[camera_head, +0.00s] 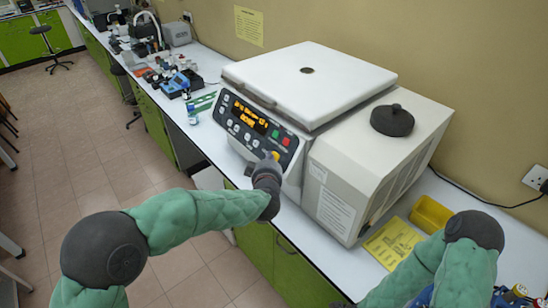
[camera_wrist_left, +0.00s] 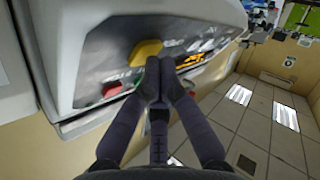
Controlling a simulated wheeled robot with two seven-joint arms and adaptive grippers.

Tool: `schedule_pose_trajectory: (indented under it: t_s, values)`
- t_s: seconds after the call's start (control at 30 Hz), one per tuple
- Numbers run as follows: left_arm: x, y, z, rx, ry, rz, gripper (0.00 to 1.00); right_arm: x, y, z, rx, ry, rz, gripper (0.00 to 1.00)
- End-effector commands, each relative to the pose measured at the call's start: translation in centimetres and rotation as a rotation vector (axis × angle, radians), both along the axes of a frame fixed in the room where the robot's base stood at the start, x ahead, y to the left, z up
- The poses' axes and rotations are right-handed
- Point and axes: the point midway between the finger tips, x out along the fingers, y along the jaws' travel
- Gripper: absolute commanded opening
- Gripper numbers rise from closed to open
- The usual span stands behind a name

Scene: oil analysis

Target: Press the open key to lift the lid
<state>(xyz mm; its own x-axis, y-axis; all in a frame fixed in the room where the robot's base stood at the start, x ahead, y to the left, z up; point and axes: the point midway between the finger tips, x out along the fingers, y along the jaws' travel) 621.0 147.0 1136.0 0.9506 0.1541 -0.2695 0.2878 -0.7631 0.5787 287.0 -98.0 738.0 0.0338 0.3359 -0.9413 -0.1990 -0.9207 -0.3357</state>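The white centrifuge-like machine (camera_head: 340,165) stands on the bench, its flat lid (camera_head: 305,80) down. Its dark sloping panel (camera_head: 240,122) has a lit orange display (camera_head: 250,118), small pale keys and a green, a red (camera_head: 286,141) and a yellow key (camera_head: 275,155). I cannot read which key is marked open. My left gripper (camera_head: 268,165) is at the panel's lower right, by the yellow key. In the left wrist view, its fingers (camera_wrist_left: 159,70) are together and empty, tips at the yellow key's (camera_wrist_left: 145,52) edge; contact is unclear. My right gripper is out of view.
A black knob (camera_head: 392,120) stands on the machine's right housing. A yellow tray (camera_head: 430,214) and yellow sheet (camera_head: 392,243) lie right of it. Green racks (camera_head: 203,103) and blue equipment (camera_head: 176,84) are farther left along the bench. The floor in front is open.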

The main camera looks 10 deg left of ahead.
Motion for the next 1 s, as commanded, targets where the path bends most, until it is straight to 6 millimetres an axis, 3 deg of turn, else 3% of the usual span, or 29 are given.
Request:
schedule_pose_trajectory:
  t_s: [0.67,1.0]
  values:
    - [0.29,-0.23,-0.18,0.000,-0.001,-0.001,0.00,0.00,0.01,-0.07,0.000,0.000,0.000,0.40]
    - [-0.47,0.35,0.49,0.000,-0.001,-0.001,0.00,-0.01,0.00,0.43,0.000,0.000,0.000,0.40]
